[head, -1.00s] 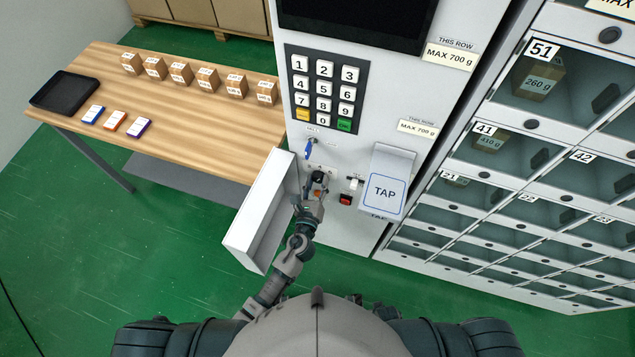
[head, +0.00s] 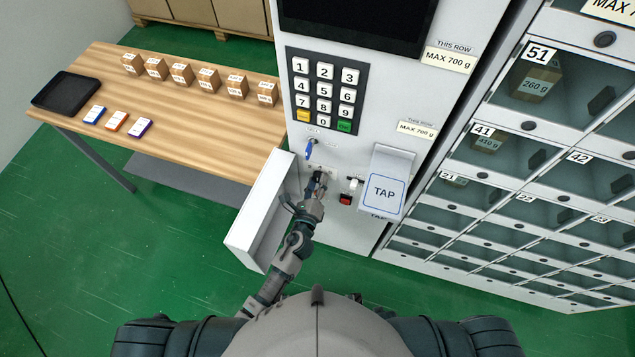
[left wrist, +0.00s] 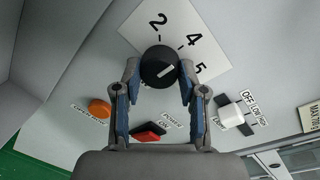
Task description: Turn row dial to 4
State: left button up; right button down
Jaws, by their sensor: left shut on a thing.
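The row dial is a round black knob (left wrist: 158,62) with a short white pointer mark, seen in the left wrist view. It sits on a white number plate (left wrist: 214,62) where 2, 4 and 5 show; other numbers are hidden. The pointer slants right, towards the side with 4 and 5; I cannot tell which exactly. My left gripper (left wrist: 159,80) is shut on the knob, a finger on each side. In the head view my left gripper (head: 316,186) is at the machine's front panel and mostly hides the dial. My right gripper is not in view.
Near the dial are a red power switch (left wrist: 149,131), an orange button (left wrist: 99,107) and a white slider (left wrist: 232,116). A blue key (head: 309,150) sits above, a TAP reader (head: 384,190) to the right.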

pick_arm(q)
jog(key=shift+w+r, duration=0.1)
jog(key=shift+r, duration=0.1)
jog(key=o, duration=0.9)
jog(key=shift+c, duration=0.2)
jog(key=o, duration=0.3)
jog(key=shift+f, duration=0.1)
jog(key=shift+w+f, duration=0.1)
jog(key=shift+s, duration=0.2)
jog(key=f+v, duration=0.1)
jog(key=v, duration=1)
jog(key=shift+s+r, duration=0.35)
jog(key=shift+r, duration=0.2)
jog(key=shift+a, duration=0.1)
